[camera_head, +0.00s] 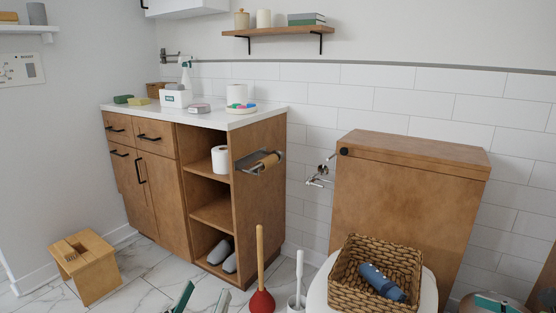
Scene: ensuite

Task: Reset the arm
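My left gripper (202,299) shows only at the bottom edge of the head view. Its two fingertips, with green and grey parts, stand apart with bare floor between them. It looks open and empty, low in front of the wooden cabinet (160,190) and left of the red plunger (261,300). The rest of the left arm is cut off by the frame.
A wooden stool (85,263) stands at the left. A toilet brush (298,290) stands beside the plunger. A wicker basket (350,285) holding a blue bottle (382,283) sits on the toilet (318,295). Marble floor (150,275) is clear between stool and cabinet.

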